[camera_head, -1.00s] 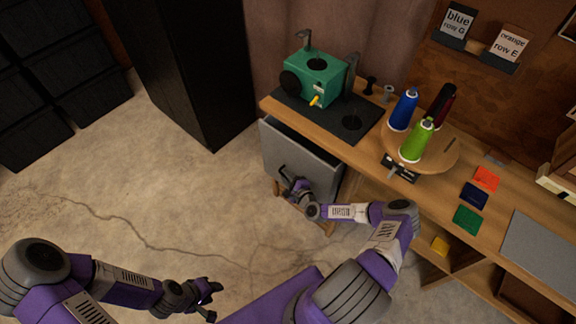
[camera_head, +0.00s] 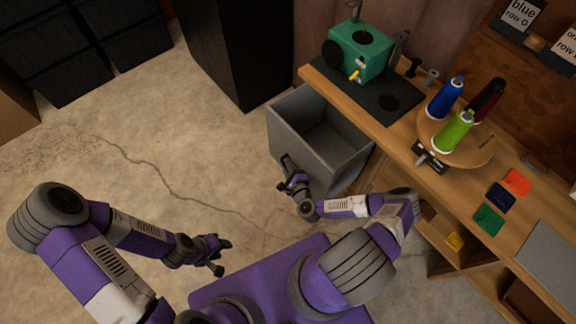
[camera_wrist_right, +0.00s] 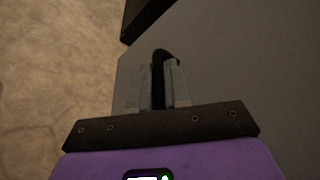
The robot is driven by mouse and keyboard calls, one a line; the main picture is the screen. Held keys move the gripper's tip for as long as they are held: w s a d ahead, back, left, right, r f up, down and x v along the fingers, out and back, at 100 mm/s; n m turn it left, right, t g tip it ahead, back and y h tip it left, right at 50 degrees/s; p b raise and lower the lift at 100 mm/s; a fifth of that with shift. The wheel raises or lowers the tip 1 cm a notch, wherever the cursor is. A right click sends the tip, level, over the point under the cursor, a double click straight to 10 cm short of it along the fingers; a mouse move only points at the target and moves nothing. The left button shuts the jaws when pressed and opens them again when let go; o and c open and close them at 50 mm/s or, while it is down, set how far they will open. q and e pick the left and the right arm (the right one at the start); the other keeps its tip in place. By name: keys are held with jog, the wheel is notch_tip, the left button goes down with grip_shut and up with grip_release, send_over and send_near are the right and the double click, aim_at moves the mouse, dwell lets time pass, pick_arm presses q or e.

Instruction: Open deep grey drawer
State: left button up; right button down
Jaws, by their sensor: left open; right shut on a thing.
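The deep grey drawer (camera_head: 318,140) stands pulled well out from under the wooden workbench, and its empty-looking inside shows from above. My right gripper (camera_head: 289,172) is at the drawer's front face, shut on the dark drawer handle (camera_head: 287,162). In the right wrist view the two fingers (camera_wrist_right: 163,85) close around the dark handle (camera_wrist_right: 159,57) against the grey drawer front (camera_wrist_right: 225,65). My left gripper (camera_head: 222,256) is open and empty over the floor, away from the drawer.
The workbench (camera_head: 400,138) carries a green machine (camera_head: 359,50) on a dark mat, a round board with blue, green and dark red thread cones, and coloured cards. A tall black cabinet (camera_head: 235,45) stands behind. The floor left of the drawer is clear.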

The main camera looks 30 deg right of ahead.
jog(key=c, duration=1.4)
grip_release()
jog(key=shift+c, duration=0.2)
jog(key=shift+s, duration=0.1)
jog(key=p+v, duration=0.1)
jog(key=v, duration=0.6)
jog(key=shift+s, duration=0.25)
